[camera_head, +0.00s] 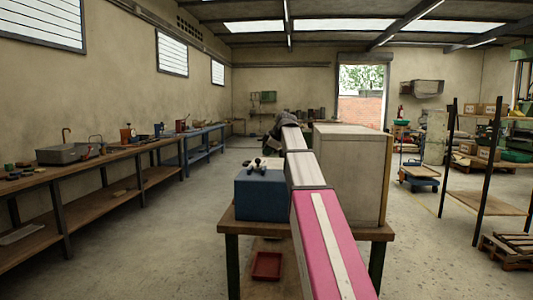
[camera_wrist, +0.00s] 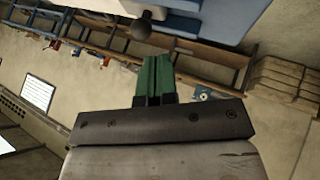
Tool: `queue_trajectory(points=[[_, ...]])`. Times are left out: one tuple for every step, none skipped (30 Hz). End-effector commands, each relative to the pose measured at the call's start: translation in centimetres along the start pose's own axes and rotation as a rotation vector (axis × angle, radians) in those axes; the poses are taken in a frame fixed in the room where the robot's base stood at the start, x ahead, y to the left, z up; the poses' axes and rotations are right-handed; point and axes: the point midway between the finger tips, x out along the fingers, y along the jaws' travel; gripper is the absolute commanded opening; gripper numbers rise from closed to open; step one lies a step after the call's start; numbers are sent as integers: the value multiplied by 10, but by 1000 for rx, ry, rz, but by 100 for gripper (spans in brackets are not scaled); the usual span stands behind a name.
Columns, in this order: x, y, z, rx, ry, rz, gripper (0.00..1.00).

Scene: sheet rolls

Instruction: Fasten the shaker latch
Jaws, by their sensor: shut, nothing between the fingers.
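The shaker appears to be the blue box (camera_head: 260,195) on a small wooden table, with a pale top and several black knobs (camera_head: 257,163). I cannot tell which part is the latch. In the wrist view a black ball knob (camera_wrist: 142,27) on a stem stands just beyond my gripper (camera_wrist: 154,60), with a blue and white surface (camera_wrist: 185,24) behind it. My gripper's green fingers are together and empty. They look close to the knob, but I cannot tell whether they touch it. In the head view my gripper cannot be made out beyond my pink and white arm.
A large cream cabinet (camera_head: 350,175) stands on the table (camera_head: 230,227) to the right of my arm. A red tray (camera_head: 267,265) lies on the lower shelf. A long workbench (camera_head: 75,170) runs along the left wall. Open floor lies between bench and table.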

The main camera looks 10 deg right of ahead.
Motion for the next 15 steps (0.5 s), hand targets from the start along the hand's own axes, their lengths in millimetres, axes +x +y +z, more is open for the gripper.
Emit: queue_trajectory(points=[[10,0,0,0,0,-2,0],[15,0,-1,0,0,-2,0],[22,0,-1,0,0,-3,0],[28,0,-1,0,0,-2,0],[33,0,-1,0,0,-2,0],[40,0,-1,0,0,-2,0],[44,0,-1,0,0,-2,0],[48,0,-1,0,0,-2,0],[54,0,0,0,0,-1,0],[58,1,0,0,0,-1,0],[61,1,0,0,0,-1,0],[65,0,0,0,0,-1,0],[68,0,0,0,0,-1,0],[70,0,0,0,0,-1,0],[72,0,0,0,0,-1,0]])
